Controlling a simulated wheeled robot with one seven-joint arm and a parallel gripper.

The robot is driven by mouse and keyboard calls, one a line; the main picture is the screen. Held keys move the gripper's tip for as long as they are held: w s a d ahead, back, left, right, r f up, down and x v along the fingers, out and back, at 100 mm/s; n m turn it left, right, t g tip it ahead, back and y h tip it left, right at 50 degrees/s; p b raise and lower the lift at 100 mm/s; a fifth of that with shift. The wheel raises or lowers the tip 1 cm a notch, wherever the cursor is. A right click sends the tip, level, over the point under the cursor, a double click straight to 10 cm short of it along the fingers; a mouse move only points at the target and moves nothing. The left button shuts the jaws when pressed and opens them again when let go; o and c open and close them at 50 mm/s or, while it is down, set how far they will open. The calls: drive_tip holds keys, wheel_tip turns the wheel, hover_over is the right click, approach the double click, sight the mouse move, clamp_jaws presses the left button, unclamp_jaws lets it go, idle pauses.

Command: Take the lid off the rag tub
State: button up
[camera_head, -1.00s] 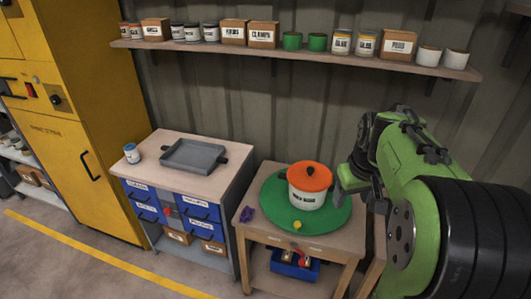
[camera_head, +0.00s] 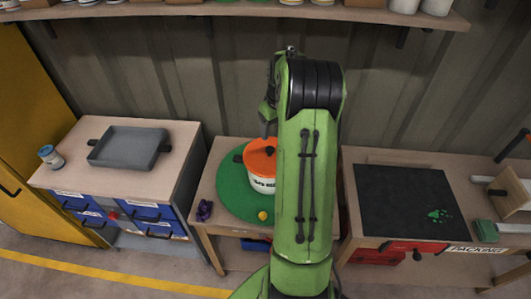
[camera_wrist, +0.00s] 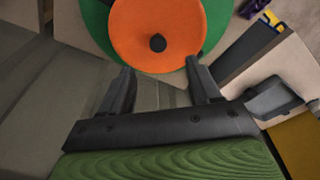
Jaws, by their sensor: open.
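The rag tub (camera_head: 262,183) is a white pot with a printed label, standing on a round green mat (camera_head: 230,198) on a small wooden table. Its orange lid (camera_head: 259,152) is on top, and my green arm covers the tub's right side in the head view. In the wrist view the orange lid (camera_wrist: 140,32) has a dark round knob (camera_wrist: 158,43) in its middle. My gripper (camera_wrist: 158,78) is open, with its fingertips near the lid's edge. The knob lies beyond the fingertips, with nothing between the fingers but lid and wall.
A yellow ball (camera_head: 263,215) and a purple item (camera_head: 205,210) lie near the tub. A grey tray (camera_head: 128,147) and a small can (camera_head: 51,157) stand on the left cabinet. A bench with a black mat (camera_head: 412,203) is at right. A shelf (camera_head: 250,12) runs above.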

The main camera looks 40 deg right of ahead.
sight(270, 148)
drive_tip(key=f, duration=0.4)
drive_tip(key=w+f+b, duration=0.1)
drive_tip(key=f, duration=0.2)
drive_tip(key=w+d+f, duration=0.1)
drive_tip(key=f, duration=0.3)
drive_tip(key=shift+w+f, duration=0.15)
drive_tip(key=shift+f, duration=0.15)
drive_tip(key=shift+r, duration=0.1)
drive_tip(key=shift+c, duration=0.8)
drive_tip(key=c, duration=1)
